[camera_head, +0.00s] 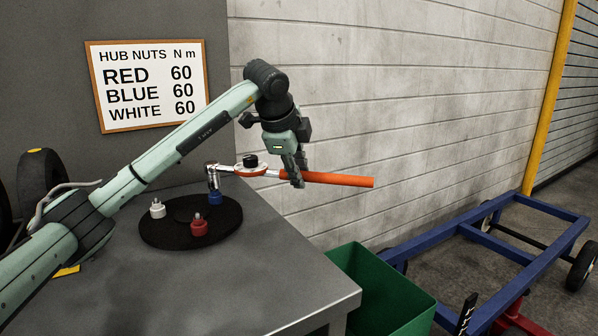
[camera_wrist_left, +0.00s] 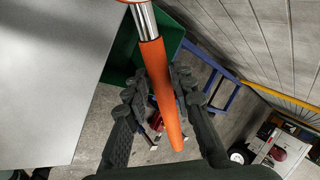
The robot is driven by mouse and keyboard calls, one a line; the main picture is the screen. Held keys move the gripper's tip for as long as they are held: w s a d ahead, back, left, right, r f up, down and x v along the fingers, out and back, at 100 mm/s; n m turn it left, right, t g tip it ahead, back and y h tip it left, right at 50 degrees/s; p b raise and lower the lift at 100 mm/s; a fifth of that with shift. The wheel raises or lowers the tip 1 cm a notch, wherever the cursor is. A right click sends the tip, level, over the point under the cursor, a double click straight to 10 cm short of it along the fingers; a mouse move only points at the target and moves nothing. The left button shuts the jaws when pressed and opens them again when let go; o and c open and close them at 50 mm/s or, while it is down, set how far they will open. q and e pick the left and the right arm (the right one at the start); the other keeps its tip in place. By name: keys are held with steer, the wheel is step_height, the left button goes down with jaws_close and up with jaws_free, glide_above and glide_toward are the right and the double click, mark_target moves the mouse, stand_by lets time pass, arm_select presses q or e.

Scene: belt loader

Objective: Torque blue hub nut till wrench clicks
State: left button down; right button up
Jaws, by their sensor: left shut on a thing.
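The torque wrench (camera_head: 340,180) has an orange handle, a silver shaft and a round dial with a black knob. Its head end stands over the blue hub nut (camera_head: 215,198) on the black round hub (camera_head: 165,232). I cannot tell how fully the socket sits on the nut. My left gripper (camera_head: 298,180) is shut on the orange handle near its shaft end. In the left wrist view the handle (camera_wrist_left: 158,75) runs between the fingers (camera_wrist_left: 160,88). A red nut (camera_head: 199,226) and a white nut (camera_head: 157,209) stand on the hub. My right gripper is not in view.
The hub lies on a grey table (camera_head: 290,272). A sign (camera_head: 148,85) on the wall lists 60 N m for red, blue and white. A green bin (camera_head: 385,295) stands beside the table's right edge. A blue cart frame (camera_head: 500,250) is farther right. A block wall is behind the wrench.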

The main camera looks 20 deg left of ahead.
arm_select(q)
steer(key=shift+f+b, duration=0.8)
steer(key=shift+f, duration=0.1)
steer(key=shift+s, duration=0.1)
stand_by(0.8)
steer(key=shift+s+f+m+h+b, duration=0.1)
steer(key=shift+s+m+h+b, duration=0.45)
steer(key=shift+s, duration=0.3)
steer(key=shift+s, duration=0.15)
steer(key=shift+s+m+b, duration=0.3)
steer(key=shift+s+m, duration=0.15)
steer(key=shift+s, duration=0.4)
steer(key=shift+s+a, duration=0.1)
steer(key=shift+s, duration=0.05)
steer(key=shift+s+a+m+h+b, duration=0.15)
steer(key=shift+s+m+h+b, duration=0.25)
steer(key=shift+s+m, duration=0.3)
steer(key=shift+s+f, duration=0.1)
steer(key=shift+s, duration=0.05)
